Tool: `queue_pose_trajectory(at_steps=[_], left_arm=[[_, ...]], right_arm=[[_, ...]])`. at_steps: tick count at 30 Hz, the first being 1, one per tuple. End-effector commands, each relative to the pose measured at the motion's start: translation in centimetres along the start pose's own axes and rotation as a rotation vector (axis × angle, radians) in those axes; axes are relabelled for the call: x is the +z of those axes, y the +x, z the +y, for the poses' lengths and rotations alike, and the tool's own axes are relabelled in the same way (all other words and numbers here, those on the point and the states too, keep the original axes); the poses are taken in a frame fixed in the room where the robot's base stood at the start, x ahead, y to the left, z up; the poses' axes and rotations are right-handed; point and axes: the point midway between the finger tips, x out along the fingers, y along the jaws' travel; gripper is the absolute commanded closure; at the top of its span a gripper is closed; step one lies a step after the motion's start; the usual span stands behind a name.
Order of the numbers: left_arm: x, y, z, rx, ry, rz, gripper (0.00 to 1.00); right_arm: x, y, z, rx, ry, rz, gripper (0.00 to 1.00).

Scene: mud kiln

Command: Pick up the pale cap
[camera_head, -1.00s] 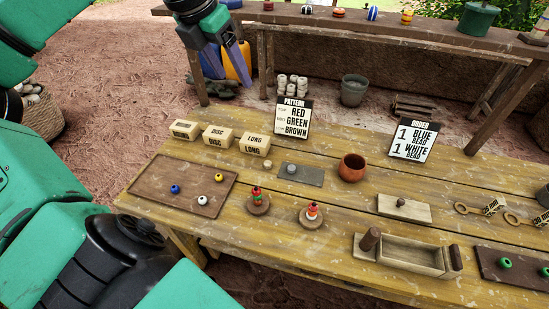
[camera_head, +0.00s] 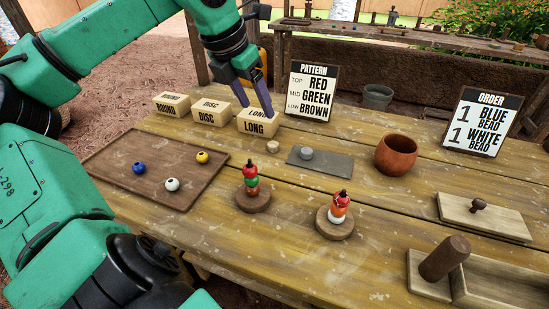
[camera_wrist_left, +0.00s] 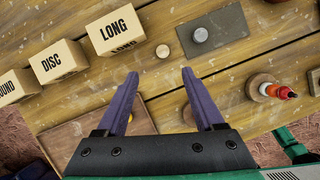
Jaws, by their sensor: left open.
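The pale cap (camera_head: 273,147) is a small, round, light-wood piece standing on the table just right of the LONG box. It also shows in the left wrist view (camera_wrist_left: 163,51), just beyond the fingertips and roughly centred between them. My left gripper (camera_head: 257,108) is open and empty, with its purple fingers pointing down in front of the LONG box in the head view. In the left wrist view the open fingers (camera_wrist_left: 160,73) stand apart from the cap and do not touch it. My right gripper is not in view.
The LONG box (camera_head: 258,122) is close beside the cap. A grey slate (camera_head: 333,165) with a grey knob (camera_head: 306,154) lies to its right. A bead tray (camera_head: 125,180), two bead stacks on round bases and an orange pot (camera_head: 396,155) stand around.

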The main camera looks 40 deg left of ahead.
Motion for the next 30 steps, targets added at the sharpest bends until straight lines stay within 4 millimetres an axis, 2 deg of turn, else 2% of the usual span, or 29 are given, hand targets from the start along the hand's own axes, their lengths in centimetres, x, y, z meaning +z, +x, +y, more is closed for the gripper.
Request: queue_pose_trajectory(at_steps=[6,13,18,21,26,29,30], left_arm=[[-0.1,5.7,-0.1,-0.003,0.001,0.006,0.31],[-0.2,8.9,-0.3,-0.003,0.000,0.004,0.31],[-0.4,12.2,-0.5,-0.002,0.000,0.006,0.31],[-0.4,12.9,-0.5,-0.002,0.000,0.003,0.31],[-0.3,12.9,-0.5,-0.002,0.000,0.001,0.31],[-0.3,12.9,-0.5,-0.002,0.000,0.001,0.65],[-0.3,12.9,-0.5,-0.002,0.000,0.001,0.80]], right_arm=[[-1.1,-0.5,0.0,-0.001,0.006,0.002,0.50],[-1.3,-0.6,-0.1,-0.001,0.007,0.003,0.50],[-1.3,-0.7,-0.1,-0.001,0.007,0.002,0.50],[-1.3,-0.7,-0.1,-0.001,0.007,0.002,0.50],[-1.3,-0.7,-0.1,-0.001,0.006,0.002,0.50],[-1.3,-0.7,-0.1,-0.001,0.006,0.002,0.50],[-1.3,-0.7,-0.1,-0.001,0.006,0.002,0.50]])
